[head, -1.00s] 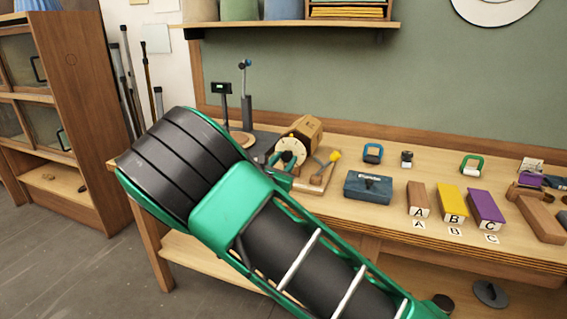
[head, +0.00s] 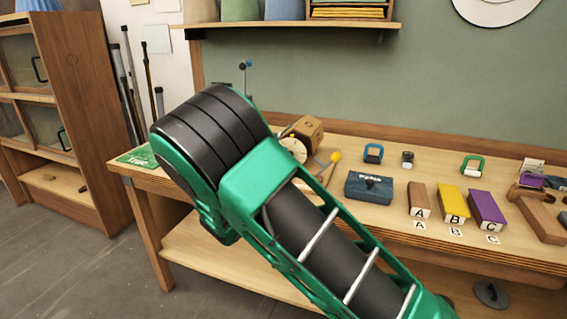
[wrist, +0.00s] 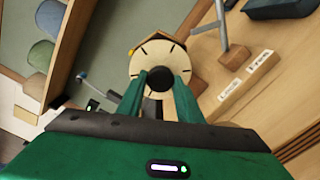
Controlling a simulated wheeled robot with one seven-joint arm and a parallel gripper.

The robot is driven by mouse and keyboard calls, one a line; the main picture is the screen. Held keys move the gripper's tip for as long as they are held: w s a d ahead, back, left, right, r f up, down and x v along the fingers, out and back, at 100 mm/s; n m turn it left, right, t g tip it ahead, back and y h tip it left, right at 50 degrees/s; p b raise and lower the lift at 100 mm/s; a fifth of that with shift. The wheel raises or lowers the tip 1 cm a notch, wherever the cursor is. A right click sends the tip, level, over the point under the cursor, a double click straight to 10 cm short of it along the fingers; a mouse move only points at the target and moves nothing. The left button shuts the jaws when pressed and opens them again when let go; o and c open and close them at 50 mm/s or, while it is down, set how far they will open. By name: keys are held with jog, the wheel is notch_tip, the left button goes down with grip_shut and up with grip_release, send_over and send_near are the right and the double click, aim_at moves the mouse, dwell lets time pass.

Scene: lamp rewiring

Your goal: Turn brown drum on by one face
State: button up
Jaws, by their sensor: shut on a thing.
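The brown drum (head: 309,130) is a many-sided wooden block on the bench, with a dark letter-like mark on one face. A pale round dial (head: 296,147) with dark tick marks is at its near end, partly behind my arm. In the wrist view the dial (wrist: 174,62) faces me, with a dark round knob (wrist: 160,78) at its centre. My gripper (wrist: 160,82) has its two green fingers shut on the knob, one on each side. In the head view my arm hides the fingers. Only a sliver of drum shows behind the dial in the wrist view.
A yellow-handled tool (head: 332,163) stands just right of the dial. A dark blue box (head: 369,187) and lettered blocks (head: 455,203) lie further right. A green mat (head: 140,157) lies at the bench's left end.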

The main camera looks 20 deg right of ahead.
jog(key=shift+m, duration=3.7)
jog(key=shift+f, duration=0.15)
jog(key=o, duration=1)
jog(key=v, duration=1)
jog(key=shift+s+a, duration=0.25)
